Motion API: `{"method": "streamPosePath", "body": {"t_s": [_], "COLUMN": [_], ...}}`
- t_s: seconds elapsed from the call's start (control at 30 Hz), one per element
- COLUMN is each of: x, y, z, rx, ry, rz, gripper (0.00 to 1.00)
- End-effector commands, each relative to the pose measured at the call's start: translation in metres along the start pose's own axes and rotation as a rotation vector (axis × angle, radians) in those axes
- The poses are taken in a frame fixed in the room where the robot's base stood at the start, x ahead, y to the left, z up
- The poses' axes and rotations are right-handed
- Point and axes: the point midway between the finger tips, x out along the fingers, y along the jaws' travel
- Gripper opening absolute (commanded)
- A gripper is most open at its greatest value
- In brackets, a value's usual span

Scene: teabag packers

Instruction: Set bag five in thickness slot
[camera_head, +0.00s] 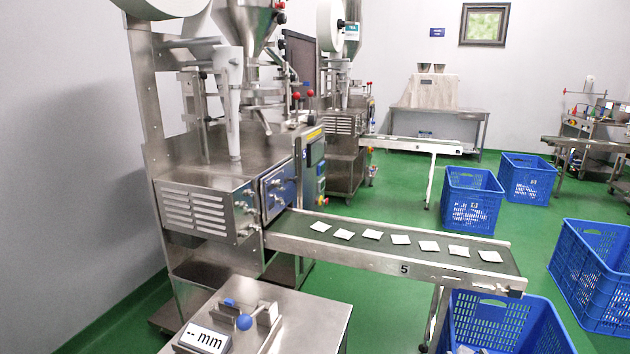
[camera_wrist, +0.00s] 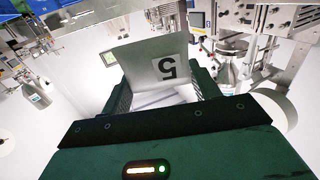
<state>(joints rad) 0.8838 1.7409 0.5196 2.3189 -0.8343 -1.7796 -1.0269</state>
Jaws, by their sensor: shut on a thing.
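My gripper (camera_wrist: 163,92) shows in the wrist view, shut on bag five (camera_wrist: 148,58), a pale flat bag with a black "5" that appears upside down there. The bag sticks out past the fingertips, and its near part lies between the fingers. The gripper and held bag are not visible in the head view. A thickness gauge with a "-- mm" display (camera_head: 205,339) and a blue ball knob (camera_head: 244,322) is on a steel table (camera_head: 312,325) at the bottom of the head view. Its slot is hard to make out between small metal blocks.
Several white bags lie in a row on the conveyor marked 5 (camera_head: 350,258). A packing machine (camera_head: 205,185) stands left, behind the gauge table. Blue crates (camera_head: 505,325) stand below the conveyor's end and to the right. Green floor is open between the crates.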

Motion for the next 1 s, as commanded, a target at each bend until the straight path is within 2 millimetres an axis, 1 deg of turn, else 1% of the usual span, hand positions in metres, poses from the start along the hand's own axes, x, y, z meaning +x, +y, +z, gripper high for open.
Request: {"method": "streamPosePath", "body": {"t_s": [0.03, 0.2, 0.37, 0.63, 0.77, 0.87, 1.0], "x": [-0.005, -0.018, -0.024, -0.025, -0.025, -0.025, -0.025], "y": [0.0, -0.001, -0.002, -0.002, -0.002, -0.002, -0.002], "z": [-0.021, -0.044, -0.053, -0.054, -0.057, -0.064, -0.082], "rx": [0.003, 0.006, 0.008, 0.008, 0.007, 0.007, 0.007], "ry": [-0.002, 0.002, 0.002, 0.006, 0.006, 0.006, 0.006], "rz": [0.002, 0.004, 0.004, 0.004, 0.004, 0.004, 0.004], "gripper": [0.41, 0.41, 0.41, 0.41, 0.41, 0.41, 0.41]}}
